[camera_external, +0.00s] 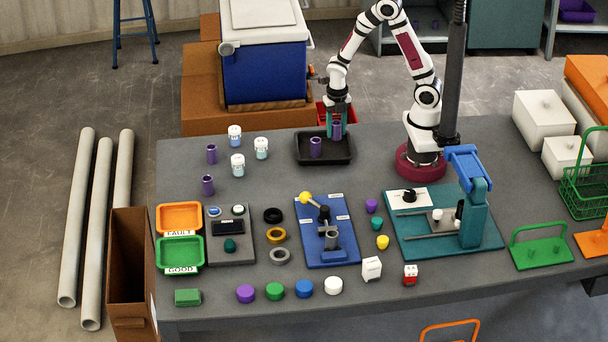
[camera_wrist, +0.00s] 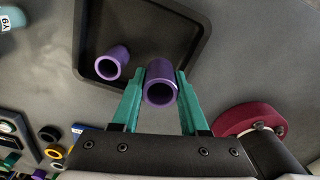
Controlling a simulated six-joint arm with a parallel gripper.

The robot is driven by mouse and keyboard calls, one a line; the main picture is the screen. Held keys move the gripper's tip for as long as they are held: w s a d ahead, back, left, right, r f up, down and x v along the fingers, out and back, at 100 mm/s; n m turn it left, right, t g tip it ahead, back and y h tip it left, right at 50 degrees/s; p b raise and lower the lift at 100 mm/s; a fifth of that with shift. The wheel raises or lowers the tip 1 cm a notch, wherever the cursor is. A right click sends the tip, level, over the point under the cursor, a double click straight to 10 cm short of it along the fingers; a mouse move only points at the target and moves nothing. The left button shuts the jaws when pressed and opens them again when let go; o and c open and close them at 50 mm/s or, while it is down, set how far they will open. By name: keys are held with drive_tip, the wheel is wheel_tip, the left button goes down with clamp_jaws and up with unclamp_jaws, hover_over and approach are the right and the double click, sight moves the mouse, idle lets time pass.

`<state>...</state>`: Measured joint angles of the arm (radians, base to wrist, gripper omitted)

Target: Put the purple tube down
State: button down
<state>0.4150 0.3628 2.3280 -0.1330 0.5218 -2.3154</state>
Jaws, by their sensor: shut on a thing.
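My gripper (camera_wrist: 161,92) is shut on a purple tube (camera_wrist: 160,82), held upright between its teal fingers. In the external view the held tube (camera_external: 337,129) is over the right part of a black tray (camera_external: 324,160). I cannot tell whether it touches the tray floor. A second purple tube (camera_external: 316,147) stands in the tray to the left of the held one; it also shows in the wrist view (camera_wrist: 112,62). Two more purple tubes, one farther back (camera_external: 212,154) and one nearer (camera_external: 208,185), stand on the table left of the tray.
Several white-capped jars (camera_external: 237,165) stand left of the tray. A blue fixture (camera_external: 327,230) with a yellow-knobbed lever and a teal press (camera_external: 474,215) stand nearer the front. A blue chest (camera_external: 264,70) is behind the table. Bare table lies right of the tray, before my base.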

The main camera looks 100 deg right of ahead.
sight(332, 153)
drive_tip(key=shift+w+a+f, duration=0.15)
drive_tip(key=shift+w+f, duration=0.05)
drive_tip(key=shift+f, duration=0.6)
drive_tip(key=shift+w+a+f, duration=0.1)
drive_tip(key=shift+w+f, duration=0.05)
drive_tip(key=shift+f, duration=0.65)
drive_tip(key=shift+w+a+f, duration=0.15)
drive_tip(key=shift+w+f, duration=0.05)
drive_tip(key=shift+f, duration=0.6)
drive_tip(key=shift+f, duration=0.1)
drive_tip(key=c, duration=0.7)
unclamp_jaws()
